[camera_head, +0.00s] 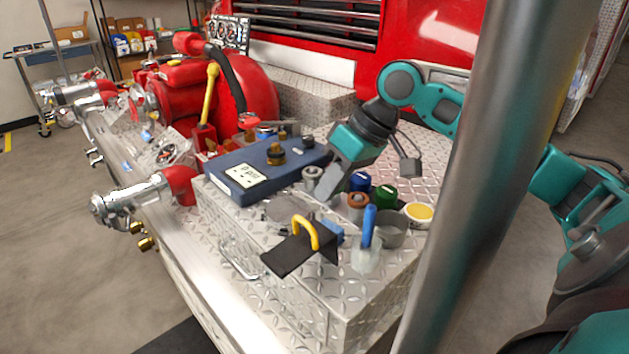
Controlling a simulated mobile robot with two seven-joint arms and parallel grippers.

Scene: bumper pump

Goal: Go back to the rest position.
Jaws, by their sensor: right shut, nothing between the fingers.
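My right gripper (329,194) is teal and grey and points down over the diamond-plate bumper box, just right of the blue gauge box (240,180). It is shut with nothing between its fingers. Its tips are close to a small metal fitting (312,176) and the blue cap (360,181); I cannot tell whether they touch. My right arm reaches in from the right, partly hidden behind a thick grey pole. My left gripper is not in view.
The grey pole (482,150) stands upright in front at right. The box top (300,285) holds a brown cap (358,202), a green cap (384,196), a yellow-topped cup (419,212), a blue-handled tool (369,226) and a yellow handle (305,229). A red pump (190,95) stands behind left.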

